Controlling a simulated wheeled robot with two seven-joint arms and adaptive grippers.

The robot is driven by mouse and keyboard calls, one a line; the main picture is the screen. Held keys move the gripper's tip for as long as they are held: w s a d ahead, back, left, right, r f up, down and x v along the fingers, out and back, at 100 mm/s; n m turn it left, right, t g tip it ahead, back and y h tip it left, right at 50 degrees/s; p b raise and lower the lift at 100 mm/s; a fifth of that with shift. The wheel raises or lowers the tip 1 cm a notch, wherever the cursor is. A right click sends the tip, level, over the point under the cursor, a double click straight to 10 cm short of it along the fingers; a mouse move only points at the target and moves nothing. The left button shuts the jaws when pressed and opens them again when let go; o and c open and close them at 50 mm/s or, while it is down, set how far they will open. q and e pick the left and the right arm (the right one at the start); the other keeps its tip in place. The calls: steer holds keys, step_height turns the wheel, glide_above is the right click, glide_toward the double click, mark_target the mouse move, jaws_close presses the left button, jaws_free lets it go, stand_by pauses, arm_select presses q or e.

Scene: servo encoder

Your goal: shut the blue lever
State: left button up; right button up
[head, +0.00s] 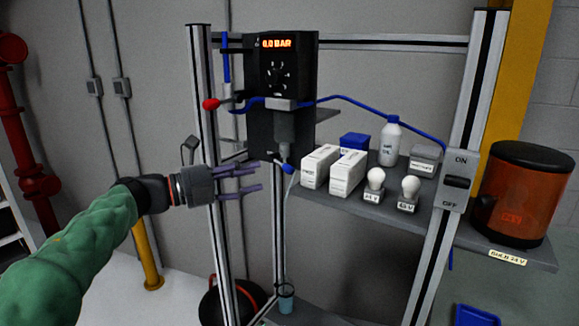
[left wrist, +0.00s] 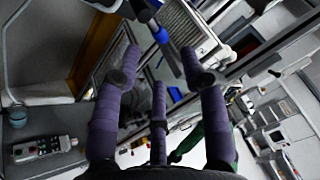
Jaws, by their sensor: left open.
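A small blue lever (head: 288,168) sits under the grey filter bowl of the dark unit, at the top of a thin clear tube. My left gripper (head: 252,179) is to the left of it and slightly lower, with its purple fingers spread, empty and pointing right. In the head view a gap shows between the fingertips and the lever. In the left wrist view the open fingers (left wrist: 158,68) point up the picture, and a blue piece (left wrist: 160,36) shows between and beyond the two outer fingertips. I cannot tell for sure that it is the lever. My right gripper is out of view.
The dark unit (head: 265,75) reads 0.0 BAR, with a red-knobbed handle (head: 211,104) at its left. A frame post (head: 205,130) stands behind my gripper. White boxes (head: 347,173), bulbs and a bottle (head: 390,143) crowd the shelf at right. A cup (head: 286,298) hangs below.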

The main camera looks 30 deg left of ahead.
mark_target(283, 169)
arm_select(q)
steer(key=x, duration=0.9)
steer(key=shift+w+d+p, duration=0.15)
steer(key=shift+w+p, duration=0.05)
steer(key=shift+p, duration=0.15)
